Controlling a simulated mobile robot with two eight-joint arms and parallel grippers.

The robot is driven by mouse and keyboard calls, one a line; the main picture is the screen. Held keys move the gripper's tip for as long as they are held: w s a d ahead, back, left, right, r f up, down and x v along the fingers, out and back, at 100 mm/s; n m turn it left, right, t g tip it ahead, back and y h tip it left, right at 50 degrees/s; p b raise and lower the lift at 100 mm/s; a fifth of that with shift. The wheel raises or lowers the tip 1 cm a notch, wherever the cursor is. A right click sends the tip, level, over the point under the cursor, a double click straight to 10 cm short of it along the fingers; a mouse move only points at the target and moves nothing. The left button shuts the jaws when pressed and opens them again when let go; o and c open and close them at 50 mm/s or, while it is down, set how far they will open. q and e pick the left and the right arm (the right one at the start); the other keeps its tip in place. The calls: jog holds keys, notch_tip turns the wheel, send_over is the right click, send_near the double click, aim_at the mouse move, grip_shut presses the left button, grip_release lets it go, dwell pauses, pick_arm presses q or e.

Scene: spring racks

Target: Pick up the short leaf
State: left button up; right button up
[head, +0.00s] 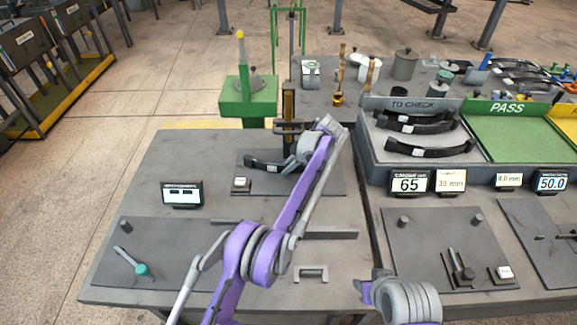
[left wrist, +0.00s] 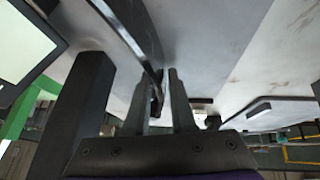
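A short, dark, curved leaf (head: 262,166) lies on the grey plate (head: 245,187) by the upright press (head: 289,105). My left gripper (head: 291,163) is at the leaf's right end; my purple arm hides part of this spot. In the left wrist view, a dark curved strip, the leaf (left wrist: 126,32), runs down to between the two fingers of my left gripper (left wrist: 163,80). A gap shows beside the right finger, so the fingers look open around the leaf. Other dark leaves (head: 430,151) lie in the "TO CHECK" tray (head: 373,145).
A small display (head: 182,193) stands left of the plate. A bracket (head: 311,273) and a teal-knobbed tool (head: 140,268) are nearer. The green "PASS" tray (head: 510,135) is at the right.

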pick_arm(q)
grip_shut()
jog(key=shift+r, duration=0.1)
dwell(1.0)
